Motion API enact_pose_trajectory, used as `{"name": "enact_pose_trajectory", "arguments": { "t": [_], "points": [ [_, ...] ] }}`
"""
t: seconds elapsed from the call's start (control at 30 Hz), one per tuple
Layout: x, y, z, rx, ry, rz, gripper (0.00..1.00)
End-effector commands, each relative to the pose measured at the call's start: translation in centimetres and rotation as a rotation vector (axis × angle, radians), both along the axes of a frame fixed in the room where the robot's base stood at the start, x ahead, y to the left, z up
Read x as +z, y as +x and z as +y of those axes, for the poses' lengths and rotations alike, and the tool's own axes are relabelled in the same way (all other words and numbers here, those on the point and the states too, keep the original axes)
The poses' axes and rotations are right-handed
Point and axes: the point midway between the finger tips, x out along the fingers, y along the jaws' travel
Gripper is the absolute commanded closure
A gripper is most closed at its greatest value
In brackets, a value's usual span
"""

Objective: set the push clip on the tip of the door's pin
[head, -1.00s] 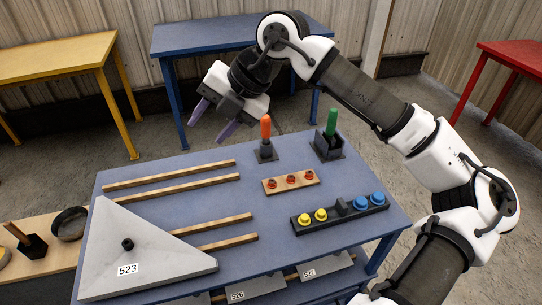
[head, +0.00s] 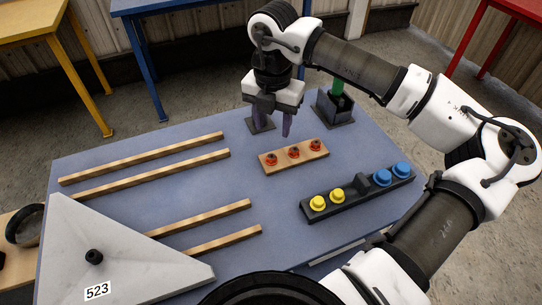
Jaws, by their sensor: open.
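Three small orange-red clips with dark centres, likely the push clips, sit in a row on a wooden block: a left one (head: 271,159), a middle one (head: 293,152) and a right one (head: 315,145). A grey triangular panel (head: 130,250) marked 523, likely the door, lies at the table's left front. A short black stub (head: 94,256), perhaps its pin, stands up from it. My gripper (head: 273,127) points down just behind the wooden block (head: 285,166), apart from the clips.
The blue table (head: 190,203) carries several wooden strips (head: 150,170) at left. A black rack (head: 360,196) with yellow and blue knobs lies right of centre. A green-handled tool (head: 337,84) stands in a dark holder behind. My gripper partly covers another dark stand (head: 262,127).

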Motion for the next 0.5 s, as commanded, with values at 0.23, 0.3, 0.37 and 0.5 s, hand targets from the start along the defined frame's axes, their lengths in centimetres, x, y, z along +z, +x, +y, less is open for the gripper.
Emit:
{"name": "enact_pose_trajectory", "arguments": {
  "t": [0.23,0.3,0.37,0.5],
  "points": [
    [-3.2,-0.1,0.0,0.001,0.0,0.001,0.55],
    [-3.5,-0.1,0.0,0.001,0.0,0.001,0.55],
    [-3.8,-0.2,0.0,0.001,0.002,0.001,0.55],
    [-5.5,-0.6,0.0,0.001,0.004,0.004,0.55]
  ]
}}
